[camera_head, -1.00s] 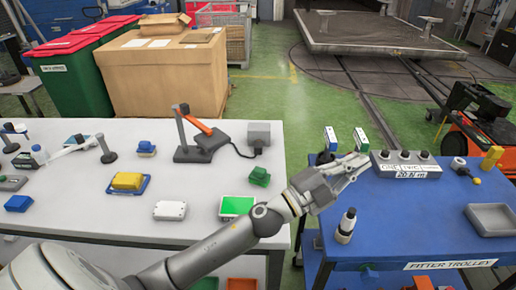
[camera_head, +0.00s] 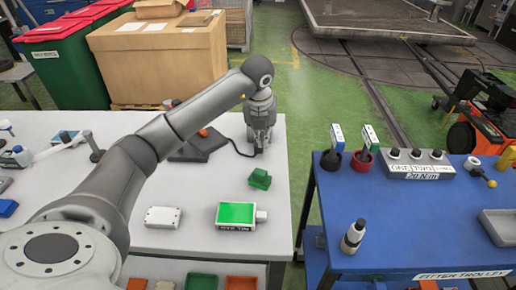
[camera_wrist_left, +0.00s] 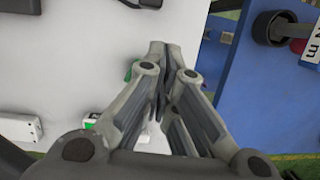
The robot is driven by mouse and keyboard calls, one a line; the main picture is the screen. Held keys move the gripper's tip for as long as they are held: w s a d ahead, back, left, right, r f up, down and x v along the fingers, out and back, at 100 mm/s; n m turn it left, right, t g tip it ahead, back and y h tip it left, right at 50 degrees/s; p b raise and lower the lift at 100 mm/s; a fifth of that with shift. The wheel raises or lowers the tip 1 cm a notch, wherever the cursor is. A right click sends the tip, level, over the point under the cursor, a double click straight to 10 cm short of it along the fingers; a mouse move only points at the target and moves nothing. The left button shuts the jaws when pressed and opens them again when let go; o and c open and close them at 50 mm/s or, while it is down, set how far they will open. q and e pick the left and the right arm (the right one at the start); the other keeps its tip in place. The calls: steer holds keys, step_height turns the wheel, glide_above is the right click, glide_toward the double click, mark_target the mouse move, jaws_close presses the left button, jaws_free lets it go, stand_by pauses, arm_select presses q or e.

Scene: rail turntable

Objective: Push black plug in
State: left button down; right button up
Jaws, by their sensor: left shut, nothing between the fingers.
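My left gripper (camera_head: 262,147) points down over the far right part of the white table, with its fingers together and nothing between them. It covers most of the grey box that the black cable (camera_head: 239,149) runs to. The black plug is not clearly visible; a dark bit shows by the fingertips, but I cannot tell whether they touch it. In the left wrist view the shut fingers (camera_wrist_left: 157,48) are over the white tabletop, and a dark object (camera_wrist_left: 146,3) is cut off at the top edge. My right gripper is not in view.
On the white table (camera_head: 190,238), a green block (camera_head: 260,179), a green-screened device (camera_head: 236,216) and a white box (camera_head: 163,217) lie nearer. A gap separates it from the blue trolley (camera_head: 400,225), which carries a grey switch box (camera_head: 415,163) and a dark-and-white bottle (camera_head: 353,237).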

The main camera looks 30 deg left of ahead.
arm_select(q)
steer(key=shift+s+a+r+y, duration=0.2)
steer(key=shift+a+r+y, duration=0.15)
steer(key=shift+a, duration=0.4)
steer(key=p+x, duration=0.2)
steer(key=x, duration=0.8)
